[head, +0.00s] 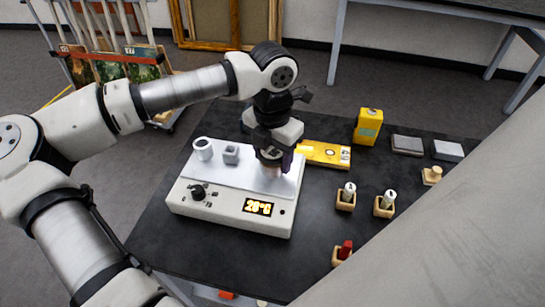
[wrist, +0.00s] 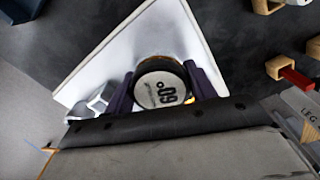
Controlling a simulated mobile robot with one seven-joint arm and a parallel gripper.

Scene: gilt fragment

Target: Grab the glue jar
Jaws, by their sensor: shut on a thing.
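The glue jar (wrist: 160,90) shows from above in the wrist view, with a round pale lid marked "60°" and a dark rim. It is over the right part of the white hot plate's top (head: 228,178), and the plate also shows in the wrist view (wrist: 92,78). My gripper (head: 272,165) points down there, its dark purple fingers (wrist: 161,82) shut on the jar from both sides. In the head view the gripper hides most of the jar. I cannot tell whether the jar touches the plate.
A white cup (head: 203,149) and a grey block (head: 231,155) stand on the plate's left part. A yellow flat device (head: 322,154) and a yellow box (head: 368,127) are behind to the right. Small wooden holders (head: 346,200) stand right. The dark table between is clear.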

